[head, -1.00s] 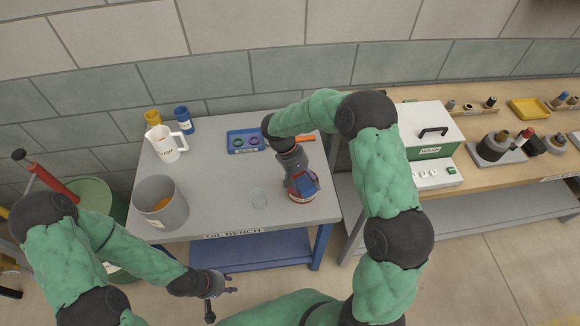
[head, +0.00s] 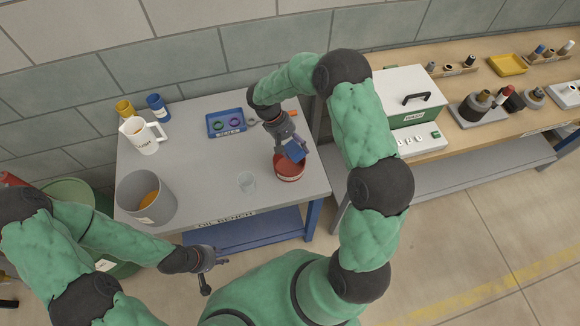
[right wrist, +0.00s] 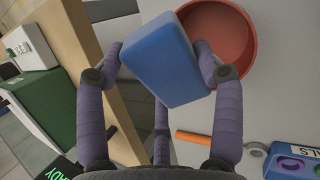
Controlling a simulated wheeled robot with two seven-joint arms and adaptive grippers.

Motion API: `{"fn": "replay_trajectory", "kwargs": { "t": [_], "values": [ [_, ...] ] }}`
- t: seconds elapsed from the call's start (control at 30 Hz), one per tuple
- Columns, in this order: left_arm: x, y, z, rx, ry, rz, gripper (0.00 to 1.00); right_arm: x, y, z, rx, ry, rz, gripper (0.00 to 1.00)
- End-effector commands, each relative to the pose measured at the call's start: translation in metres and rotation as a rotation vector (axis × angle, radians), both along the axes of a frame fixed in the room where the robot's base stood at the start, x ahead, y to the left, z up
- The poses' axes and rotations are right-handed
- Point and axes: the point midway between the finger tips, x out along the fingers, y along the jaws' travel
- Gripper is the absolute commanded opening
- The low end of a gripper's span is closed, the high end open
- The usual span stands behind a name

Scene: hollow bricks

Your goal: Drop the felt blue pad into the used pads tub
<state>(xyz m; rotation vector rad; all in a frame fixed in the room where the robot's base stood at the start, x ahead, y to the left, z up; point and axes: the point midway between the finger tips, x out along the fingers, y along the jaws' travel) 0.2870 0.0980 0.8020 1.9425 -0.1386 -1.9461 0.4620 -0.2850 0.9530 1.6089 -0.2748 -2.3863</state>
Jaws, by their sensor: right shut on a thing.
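The felt blue pad (head: 294,150) is a blue block held in my right gripper (head: 291,143). It fills the middle of the right wrist view (right wrist: 158,60), with the purple fingers of my right gripper (right wrist: 165,75) closed around it. A round red tub (head: 289,171) stands on the bench under and just in front of the pad. In the right wrist view the red tub (right wrist: 222,40) lies beyond the pad, partly hidden by it, and its visible inside looks empty. My left gripper (head: 213,262) hangs in front of the bench, away from everything, its fingers apart.
A green-and-white wash box (head: 412,95) stands to the right.

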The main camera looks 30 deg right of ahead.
Motion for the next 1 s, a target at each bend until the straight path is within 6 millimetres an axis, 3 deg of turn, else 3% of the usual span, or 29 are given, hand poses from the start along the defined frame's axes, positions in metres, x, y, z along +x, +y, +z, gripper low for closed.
{"fn": "replay_trajectory", "kwargs": {
  "t": [0.37, 0.4, 0.5, 0.87, 1.0],
  "values": [
    [0.000, 0.000, -0.005, 0.000, -0.001, 0.000, 0.33, 0.000, 0.000, -0.008, 0.000, -0.001, -0.001, 0.41],
    [0.000, 0.000, -0.005, 0.000, -0.001, 0.000, 0.33, 0.000, 0.000, -0.008, 0.000, -0.001, -0.001, 0.73],
    [0.000, 0.000, -0.005, 0.000, -0.001, 0.000, 0.33, 0.000, 0.000, -0.008, 0.000, 0.000, -0.001, 0.95],
    [0.000, 0.000, -0.005, 0.000, -0.001, 0.000, 0.33, 0.001, 0.000, -0.008, 0.000, -0.001, -0.001, 0.95],
    [0.000, 0.000, -0.005, 0.000, -0.001, 0.000, 0.33, 0.005, 0.003, 0.001, -0.001, -0.002, 0.000, 0.95]
  ]
}}
